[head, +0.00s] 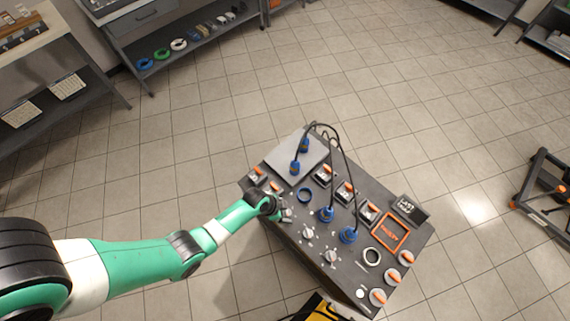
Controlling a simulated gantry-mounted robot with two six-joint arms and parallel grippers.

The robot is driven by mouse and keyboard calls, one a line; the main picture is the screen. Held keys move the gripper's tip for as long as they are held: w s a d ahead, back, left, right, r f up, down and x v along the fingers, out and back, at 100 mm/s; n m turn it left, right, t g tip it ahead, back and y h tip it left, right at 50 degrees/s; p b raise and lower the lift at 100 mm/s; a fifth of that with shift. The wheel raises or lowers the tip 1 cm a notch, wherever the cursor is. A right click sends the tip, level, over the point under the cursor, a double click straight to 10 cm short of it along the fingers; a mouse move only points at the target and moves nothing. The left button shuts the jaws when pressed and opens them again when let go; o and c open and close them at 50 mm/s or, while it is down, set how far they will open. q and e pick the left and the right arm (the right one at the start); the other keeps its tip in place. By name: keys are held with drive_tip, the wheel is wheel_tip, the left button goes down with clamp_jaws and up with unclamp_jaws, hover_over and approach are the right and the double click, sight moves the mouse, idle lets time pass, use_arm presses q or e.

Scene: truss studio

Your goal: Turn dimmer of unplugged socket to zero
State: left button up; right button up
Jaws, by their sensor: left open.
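A dark control panel (318,262) stands on the floor at lower middle. Blue plugs with black cables sit in its middle, one (326,213) left of another (348,234). Grey dimmer knobs, including a middle one (308,232) and a right one (331,255), lie in a row in front of the sockets. My left gripper (284,214) is open at the left end of this row, at the leftmost knob, which it partly hides. I cannot tell whether they touch. The right gripper is out of view.
Two more plugs, one here (295,167), stand on a grey plate at the panel's back left. Loose cables arch over the panel.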

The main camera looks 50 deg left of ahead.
use_arm(q)
clamp_jaws()
idle(0.4)
